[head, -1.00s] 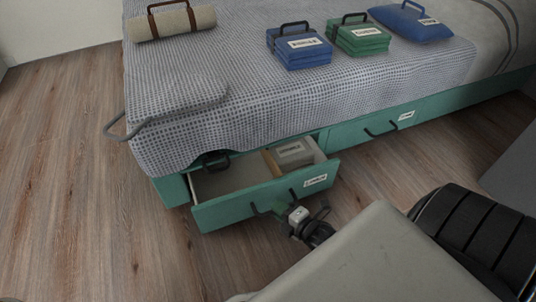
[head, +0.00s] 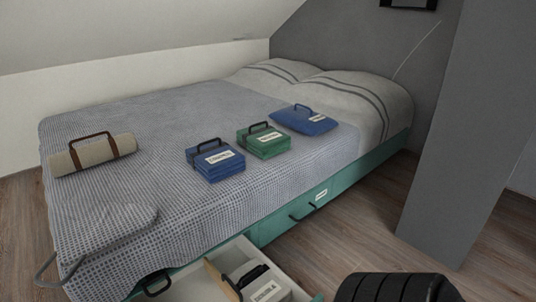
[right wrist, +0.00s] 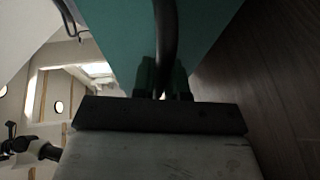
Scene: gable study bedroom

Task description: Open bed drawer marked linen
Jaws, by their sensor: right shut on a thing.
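A green bed drawer (head: 188,290) stands pulled out at the bottom of the head view. Its front is cut off there. Inside are a wooden divider (head: 222,281) and a light grey box (head: 268,291) with a dark handle and a label. In the right wrist view my right gripper (right wrist: 162,82) is shut on a dark bar handle (right wrist: 166,35) in front of a green drawer front (right wrist: 112,35). No label shows on that front. A second bed drawer (head: 278,226), farther right, is closed, with a dark handle and a small label too small to read. My left gripper is not in view.
On the bed (head: 150,150) lie a beige roll (head: 92,155), a blue pack (head: 215,160), a green pack (head: 263,141) and a blue cushion-like pack (head: 305,120). A grey wall (head: 455,150) stands right. Wooden floor is clear between bed and wall.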

